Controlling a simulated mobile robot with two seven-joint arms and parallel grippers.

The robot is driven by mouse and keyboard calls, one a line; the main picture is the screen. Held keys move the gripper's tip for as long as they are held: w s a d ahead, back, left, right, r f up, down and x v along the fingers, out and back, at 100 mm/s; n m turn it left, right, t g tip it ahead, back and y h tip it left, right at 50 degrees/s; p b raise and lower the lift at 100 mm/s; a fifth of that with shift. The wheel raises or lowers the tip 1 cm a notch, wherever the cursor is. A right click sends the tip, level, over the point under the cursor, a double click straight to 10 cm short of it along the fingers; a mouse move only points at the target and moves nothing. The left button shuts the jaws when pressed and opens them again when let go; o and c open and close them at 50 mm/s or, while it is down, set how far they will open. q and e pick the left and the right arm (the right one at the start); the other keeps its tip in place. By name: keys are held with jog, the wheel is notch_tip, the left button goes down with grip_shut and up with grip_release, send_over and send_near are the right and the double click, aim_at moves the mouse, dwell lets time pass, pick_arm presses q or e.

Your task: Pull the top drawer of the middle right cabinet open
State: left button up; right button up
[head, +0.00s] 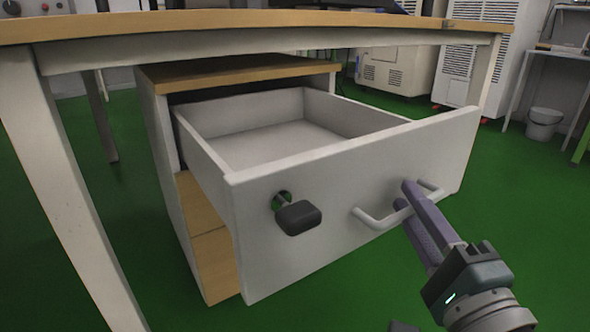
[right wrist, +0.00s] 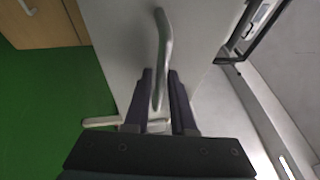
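The top drawer (head: 350,190) of the white cabinet (head: 163,150) stands pulled far out, and its empty inside shows. Its front bears a bar handle (head: 368,218) and, left of it, a lock with a dark-headed key (head: 298,217). My right gripper (head: 408,197) is at the handle, with its purple fingers on either side of the bar. In the right wrist view the handle (right wrist: 161,50) runs between the two close-set fingers, which look shut on it.
A wooden-topped table (head: 250,22) stands over the cabinet, with a white leg (head: 60,180) at the left. Lower wood-coloured drawers (head: 212,250) look closed. The green floor (head: 350,290) in front is clear. A white bucket (head: 544,122) stands at the far right.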

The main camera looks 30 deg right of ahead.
jog(key=p+v, duration=0.2)
jog(key=v, duration=0.8)
jog(key=shift+w, duration=0.1)
dwell(0.3)
